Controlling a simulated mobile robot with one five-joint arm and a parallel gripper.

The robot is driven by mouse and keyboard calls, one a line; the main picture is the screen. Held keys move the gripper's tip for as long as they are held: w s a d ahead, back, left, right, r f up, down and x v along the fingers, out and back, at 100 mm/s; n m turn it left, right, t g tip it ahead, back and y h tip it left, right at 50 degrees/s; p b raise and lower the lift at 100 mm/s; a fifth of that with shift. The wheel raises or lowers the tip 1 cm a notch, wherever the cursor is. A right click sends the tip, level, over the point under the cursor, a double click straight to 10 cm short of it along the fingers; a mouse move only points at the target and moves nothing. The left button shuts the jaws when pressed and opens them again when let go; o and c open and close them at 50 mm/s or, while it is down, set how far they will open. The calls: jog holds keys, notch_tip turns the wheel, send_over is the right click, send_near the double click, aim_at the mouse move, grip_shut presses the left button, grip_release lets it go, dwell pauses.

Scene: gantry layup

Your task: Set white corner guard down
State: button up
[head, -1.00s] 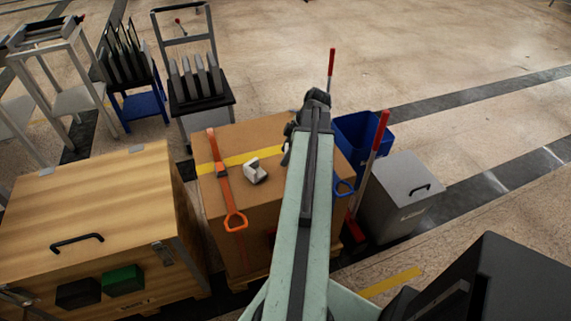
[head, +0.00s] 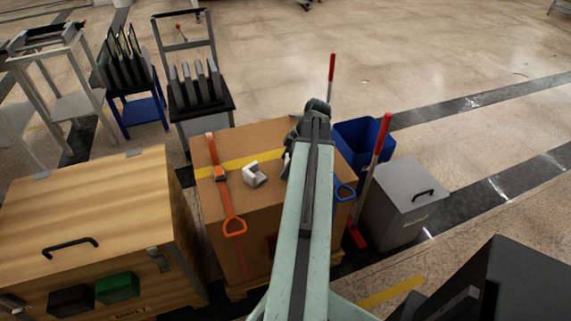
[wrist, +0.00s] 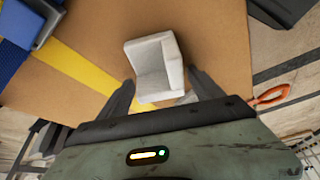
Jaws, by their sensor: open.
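The white corner guard (head: 254,175) rests on top of the brown cardboard box (head: 228,143), close to the yellow tape and right of the orange strap. In the wrist view the guard (wrist: 155,68) is an L-shaped white block lying on the cardboard. My gripper (wrist: 162,92) is open, with its two dark fingers apart on either side of the guard's near end; I cannot tell whether they touch it. In the head view my arm hides much of the box's right side, and my gripper's fingers show just right of the guard.
An orange strap (head: 224,190) and yellow tape (head: 238,164) cross the box; a blue strap handle (head: 343,192) hangs at its right. A wooden crate (head: 110,205) stands left. A blue bin (head: 352,132), grey bin (head: 398,195) and red-handled pole (head: 371,175) stand right.

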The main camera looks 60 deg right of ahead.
jog(key=p+v, duration=1.1)
jog(key=v, duration=0.1)
jog(key=shift+w+r, duration=0.1)
jog(key=w+a+f+m+g, duration=0.1)
jog(key=w+a+m+g, duration=0.15)
jog(key=w+a, duration=1.55)
jog(key=w+a+m+h, duration=0.1)
jog(key=w+a+m, duration=0.1)
jog(key=a, duration=1.4)
jog(key=w+a+m+g+h, duration=0.1)
jog(key=w+a, duration=0.2)
jog(key=a, duration=1.3)
jog(key=shift+w+a+f+m, duration=0.25)
jog(key=shift+w+f+m, duration=0.05)
jog(key=shift+f+m, duration=0.1)
